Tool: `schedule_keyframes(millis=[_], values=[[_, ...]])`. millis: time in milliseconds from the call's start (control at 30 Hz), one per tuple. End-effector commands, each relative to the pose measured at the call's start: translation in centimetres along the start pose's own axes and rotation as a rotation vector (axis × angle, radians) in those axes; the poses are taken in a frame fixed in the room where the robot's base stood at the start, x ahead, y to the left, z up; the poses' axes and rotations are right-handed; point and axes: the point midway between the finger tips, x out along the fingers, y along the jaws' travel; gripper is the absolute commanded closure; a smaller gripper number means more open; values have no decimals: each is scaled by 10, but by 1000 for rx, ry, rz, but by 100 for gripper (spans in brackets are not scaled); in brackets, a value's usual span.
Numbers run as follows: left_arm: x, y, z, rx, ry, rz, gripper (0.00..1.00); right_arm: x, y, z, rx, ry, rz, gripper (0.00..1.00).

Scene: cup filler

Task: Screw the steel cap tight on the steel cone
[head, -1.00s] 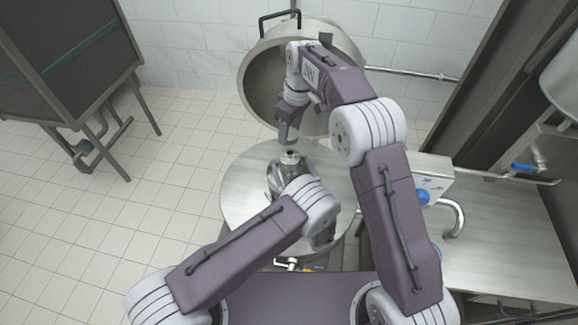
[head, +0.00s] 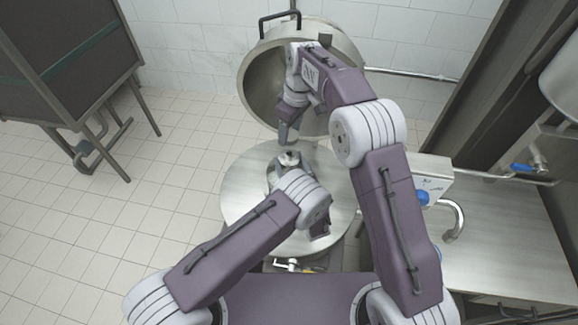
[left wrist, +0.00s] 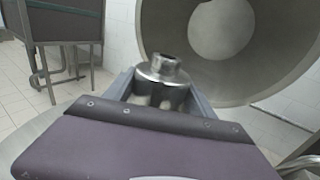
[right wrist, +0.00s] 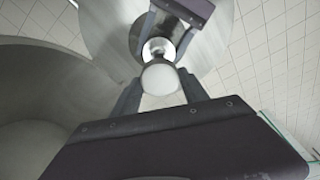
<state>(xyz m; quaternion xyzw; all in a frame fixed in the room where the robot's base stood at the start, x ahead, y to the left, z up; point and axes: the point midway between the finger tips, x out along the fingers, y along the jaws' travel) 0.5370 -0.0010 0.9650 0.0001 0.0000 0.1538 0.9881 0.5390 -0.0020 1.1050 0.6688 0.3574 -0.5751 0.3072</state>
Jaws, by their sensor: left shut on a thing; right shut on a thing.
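The steel cone (left wrist: 164,86) stands upright with a narrow neck on top, between the fingers of my left gripper (head: 290,170), which is shut on it. In the head view the cone's top (head: 290,158) shows just beyond my left wrist; its lower part is hidden. My right gripper (head: 288,138) is above and slightly beyond it, pointing down. In the right wrist view it is shut on the round, pale steel cap (right wrist: 160,78), with the cone's bright top (right wrist: 158,48) behind. The cap does not show in the left wrist view and looks apart from the cone.
The cone is over a round steel table (head: 240,195). A large open steel pot (head: 262,85) stands behind, close to my right gripper. A counter (head: 510,240) with a tap and control box is at right. A dark cabinet (head: 65,60) is at left; tiled floor is free between.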

Motion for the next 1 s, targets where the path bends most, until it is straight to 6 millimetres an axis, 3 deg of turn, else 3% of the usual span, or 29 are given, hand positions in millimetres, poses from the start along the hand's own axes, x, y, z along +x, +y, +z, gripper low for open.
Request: schedule_keyframes(millis=[367,1000], values=[[0,1,0,1,1,2,100,46,-2,10,0,0,-1,90],[0,1,-1,1,1,2,100,54,-2,11,0,0,0,90]])
